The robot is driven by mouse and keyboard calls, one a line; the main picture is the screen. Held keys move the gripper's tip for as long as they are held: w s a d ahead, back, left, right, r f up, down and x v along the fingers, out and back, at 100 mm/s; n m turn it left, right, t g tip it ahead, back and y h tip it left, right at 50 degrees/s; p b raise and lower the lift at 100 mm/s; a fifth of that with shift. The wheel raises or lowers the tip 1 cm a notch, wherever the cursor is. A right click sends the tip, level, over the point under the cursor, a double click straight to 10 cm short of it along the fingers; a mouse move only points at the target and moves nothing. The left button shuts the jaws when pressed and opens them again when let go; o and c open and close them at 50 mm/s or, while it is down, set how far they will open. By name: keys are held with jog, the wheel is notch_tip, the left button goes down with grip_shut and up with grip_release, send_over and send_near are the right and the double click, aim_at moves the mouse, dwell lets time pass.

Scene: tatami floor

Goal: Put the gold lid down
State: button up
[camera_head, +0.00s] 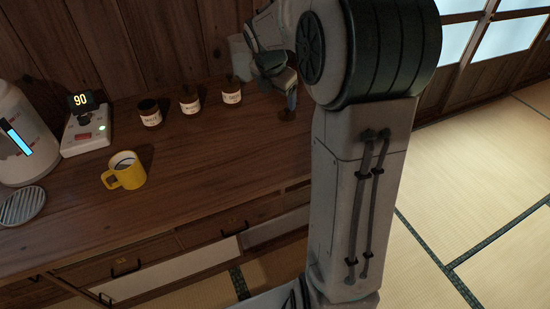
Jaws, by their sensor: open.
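My gripper (289,100) is at the back right of the wooden counter, pointing down, with its jaws open. A small, dark gold-brown round thing (287,115), which looks like the gold lid, is at the counter just below the fingertips. It is dim and partly covered, so I cannot tell whether a finger still touches it. Three small dark jars with white labels stand in a row left of my gripper: a left one (149,113), a middle one (189,100) and a right one (231,91).
A yellow mug (124,171) stands near the counter's front. A scale (86,135) with a display reading 90, a white dispenser (22,140) and a round grate (22,206) are at the left. The counter's middle (200,150) is clear.

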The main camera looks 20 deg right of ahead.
jog(key=s+a+m+y, duration=0.1)
jog(key=s+a+m, duration=0.3)
jog(key=s+m, duration=0.3)
jog(key=s+a+f+m+y, duration=0.1)
jog(key=s+a+m, duration=0.3)
jog(key=s+m, duration=0.4)
jog(key=s+a+f+m+y, duration=0.1)
jog(key=s+a+m, duration=0.2)
jog(key=s+m, duration=0.5)
jog(key=s, duration=0.3)
jog(key=shift+a+g, duration=0.4)
notch_tip(320, 180, up, 8)
jog(key=p, duration=0.7)
jog(key=shift+d+m+t+p, duration=0.2)
jog(key=shift+m+t+p, duration=0.1)
jog(key=shift+p, duration=0.05)
